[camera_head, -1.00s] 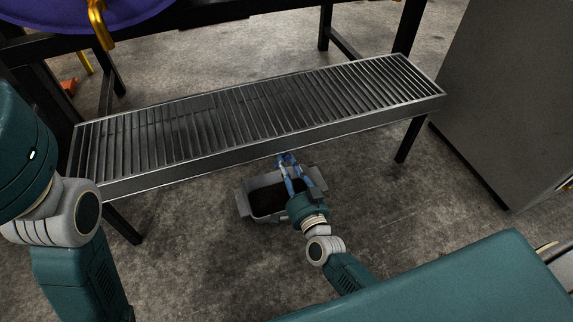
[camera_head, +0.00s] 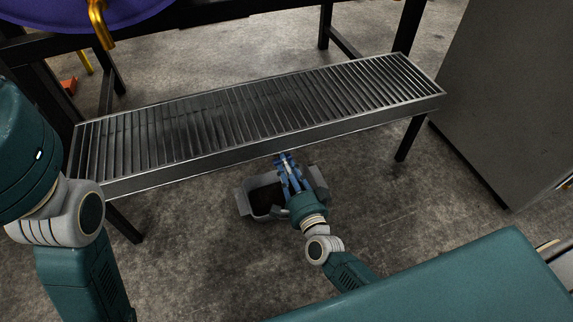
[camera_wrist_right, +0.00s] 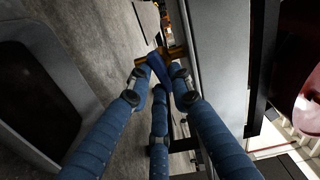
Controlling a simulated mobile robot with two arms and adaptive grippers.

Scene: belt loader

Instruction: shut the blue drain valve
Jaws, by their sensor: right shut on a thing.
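The blue drain valve handle (camera_wrist_right: 157,66) is in the right wrist view, between the tips of my right gripper's fingers. Brass-coloured fittings (camera_wrist_right: 175,53) show just behind it. My right gripper (camera_wrist_right: 160,82) has blue segmented fingers and is shut on the handle. In the head view my right gripper (camera_head: 283,162) is at the front edge of the slatted bench, and the valve itself is hidden there by the fingers and the bench. I cannot tell the handle's angle to the pipe. My left arm shows at the left, but its gripper is out of view.
The long grey roller-like bench (camera_head: 250,115) stands over the valve area. A grey tub (camera_head: 243,203) with dark contents sits on the floor below my right gripper. A large grey cabinet (camera_head: 510,110) is at the right. The concrete floor in front is mostly clear.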

